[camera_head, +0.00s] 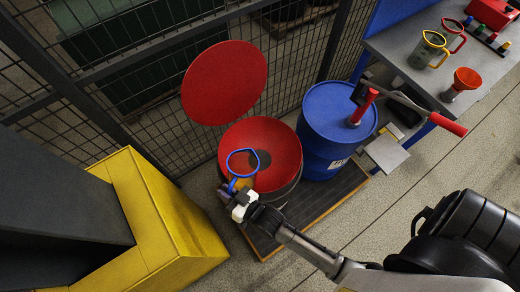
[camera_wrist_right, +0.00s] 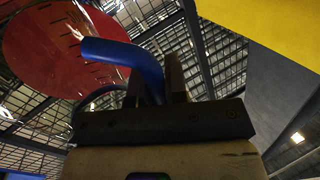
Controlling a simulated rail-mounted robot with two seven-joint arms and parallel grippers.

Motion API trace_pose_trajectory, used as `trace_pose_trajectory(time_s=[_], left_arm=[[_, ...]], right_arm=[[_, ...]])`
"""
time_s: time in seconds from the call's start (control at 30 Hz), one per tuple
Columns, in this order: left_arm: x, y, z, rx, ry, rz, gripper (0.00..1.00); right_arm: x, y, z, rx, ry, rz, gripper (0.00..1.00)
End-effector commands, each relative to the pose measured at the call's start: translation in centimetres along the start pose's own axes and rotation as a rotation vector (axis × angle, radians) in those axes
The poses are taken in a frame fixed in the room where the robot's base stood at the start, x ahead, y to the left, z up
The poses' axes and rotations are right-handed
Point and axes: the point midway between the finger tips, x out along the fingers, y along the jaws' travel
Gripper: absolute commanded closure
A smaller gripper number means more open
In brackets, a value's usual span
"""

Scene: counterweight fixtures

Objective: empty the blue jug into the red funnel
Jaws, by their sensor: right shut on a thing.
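The blue jug (camera_head: 242,163) has a blue rim and a see-through body. In the head view it is in front of and partly over the wide red funnel (camera_head: 280,140) on a dark drum. My right gripper (camera_head: 238,197) is shut on the jug's blue handle, which shows between the fingers in the right wrist view (camera_wrist_right: 135,58). How far the jug is tilted, and whether liquid is in it, I cannot tell. The funnel's round red lid (camera_head: 225,83) stands raised behind it; a red disc also fills the wrist view's upper left (camera_wrist_right: 60,45). My left gripper is not seen.
A blue drum (camera_head: 322,135) with a red-handled pump stands right of the funnel on a dark pallet (camera_head: 345,185). A yellow housing (camera_head: 150,215) is at left, mesh fence behind. The grey bench (camera_head: 415,60) holds yellow and red jugs and a small orange-red funnel (camera_head: 466,79).

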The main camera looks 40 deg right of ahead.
Motion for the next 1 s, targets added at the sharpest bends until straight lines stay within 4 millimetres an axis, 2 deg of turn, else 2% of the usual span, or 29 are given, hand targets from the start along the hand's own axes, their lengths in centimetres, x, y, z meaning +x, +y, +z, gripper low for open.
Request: trace_pose_trajectory(time_s=[0.47,1.0], left_arm=[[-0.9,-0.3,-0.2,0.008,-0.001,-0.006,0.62],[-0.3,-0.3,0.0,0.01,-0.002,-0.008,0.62]], right_arm=[[0.3,1.5,-2.9,0.234,-0.045,0.0,1.0],[0.8,3.8,-4.9,0.499,-0.099,0.001,1.0]])
